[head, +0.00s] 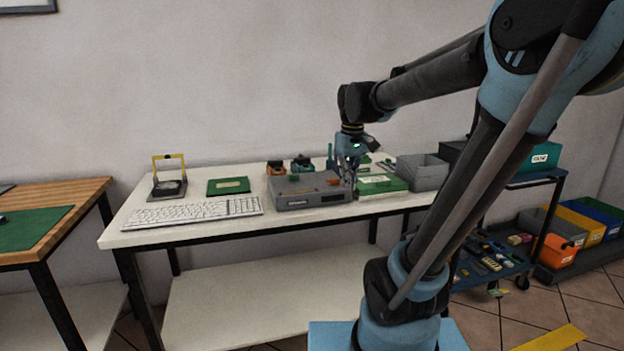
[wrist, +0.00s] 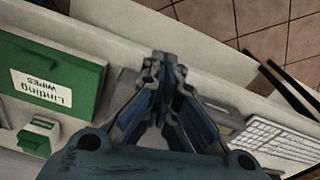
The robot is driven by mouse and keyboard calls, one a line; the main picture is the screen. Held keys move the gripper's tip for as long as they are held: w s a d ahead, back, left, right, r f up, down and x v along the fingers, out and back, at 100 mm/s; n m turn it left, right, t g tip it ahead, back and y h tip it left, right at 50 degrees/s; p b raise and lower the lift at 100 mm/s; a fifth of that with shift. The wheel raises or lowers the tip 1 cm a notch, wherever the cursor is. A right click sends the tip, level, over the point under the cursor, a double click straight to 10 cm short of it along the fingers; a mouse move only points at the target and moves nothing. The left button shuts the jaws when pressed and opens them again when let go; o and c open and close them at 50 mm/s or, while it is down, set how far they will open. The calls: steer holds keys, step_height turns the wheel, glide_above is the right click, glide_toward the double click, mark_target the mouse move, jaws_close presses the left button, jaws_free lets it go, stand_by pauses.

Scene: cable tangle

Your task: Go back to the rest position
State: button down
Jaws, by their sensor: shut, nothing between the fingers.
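My gripper (head: 350,168) hangs from my outstretched arm over the white table (head: 130,225), at the right end of a grey box-shaped device (head: 312,199). In the wrist view my gripper (wrist: 165,62) is shut, with its fingertips together and nothing held. The grey device (wrist: 215,112) is partly hidden behind the fingers there. A green box (head: 380,185) stands just right of my gripper in the head view. It shows in the wrist view as a green box labelled wipes (wrist: 50,80). No cable can be made out clearly.
A white keyboard (head: 195,210), a green board (head: 228,186) and a yellow-framed stand (head: 168,178) are on the table's left. A grey bin (head: 422,172) stands right of the green box. A blue cart (head: 530,180) is beyond the table's right end.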

steer(key=s+d+f+m, duration=0.2)
steer(key=s+d+f, duration=0.2)
steer(key=s+f, duration=0.3)
steer(key=s+d+f+m+t, duration=0.1)
steer(key=s+d+f+m, duration=0.2)
steer(key=s+f, duration=0.5)
steer(key=shift+s+d+f, duration=0.15)
steer(key=shift+s+d, duration=0.4)
steer(key=shift+s, duration=0.4)
